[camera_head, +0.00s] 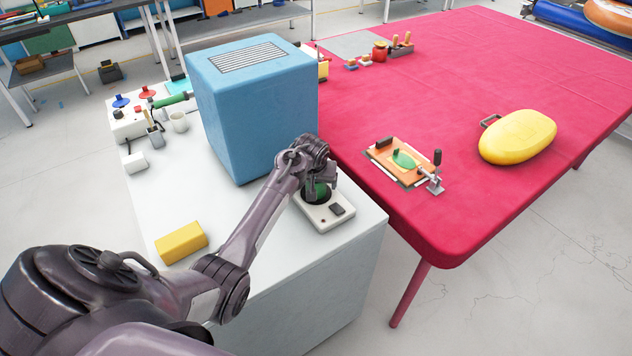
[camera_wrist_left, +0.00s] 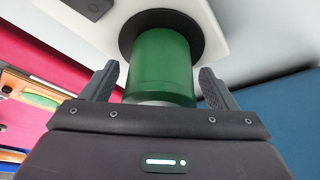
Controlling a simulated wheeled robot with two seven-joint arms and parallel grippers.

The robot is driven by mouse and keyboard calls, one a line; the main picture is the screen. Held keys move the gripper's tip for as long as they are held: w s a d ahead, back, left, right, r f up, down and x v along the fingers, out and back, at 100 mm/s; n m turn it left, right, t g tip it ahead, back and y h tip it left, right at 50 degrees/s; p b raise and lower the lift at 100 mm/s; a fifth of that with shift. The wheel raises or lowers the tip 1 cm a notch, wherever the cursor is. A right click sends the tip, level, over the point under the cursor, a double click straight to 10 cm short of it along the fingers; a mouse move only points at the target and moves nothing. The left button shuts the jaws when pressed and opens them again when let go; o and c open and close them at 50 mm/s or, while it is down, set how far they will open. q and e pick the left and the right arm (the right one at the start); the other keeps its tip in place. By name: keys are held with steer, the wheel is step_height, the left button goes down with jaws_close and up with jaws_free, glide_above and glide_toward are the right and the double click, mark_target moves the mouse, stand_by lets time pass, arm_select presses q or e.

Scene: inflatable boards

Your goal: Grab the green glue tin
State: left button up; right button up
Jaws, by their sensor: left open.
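The green glue tin (camera_wrist_left: 160,65) stands on a round black plate (camera_wrist_left: 204,34) of a small white device. In the left wrist view it sits between the two open fingers of my left gripper (camera_wrist_left: 159,82), with a gap on both sides. In the head view the tin (camera_head: 315,193) shows only partly under my left gripper (camera_head: 318,183), on the white device (camera_head: 329,214) at the right edge of the white cabinet. My right gripper is not in view.
A large blue box (camera_head: 250,105) stands close behind my left gripper. A yellow block (camera_head: 181,242) lies on the white cabinet (camera_head: 245,225). The red table (camera_head: 480,215) beside it holds an orange board with a clamp (camera_head: 405,165) and a yellow case (camera_head: 518,137).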

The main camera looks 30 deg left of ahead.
arm_select(q)
steer(key=shift+w+f, duration=0.1)
steer(key=shift+f, duration=0.1)
steer(key=c, duration=1.2)
steer(key=shift+r, duration=0.1)
steer(key=shift+c, duration=0.8)
steer(key=shift+r, duration=0.1)
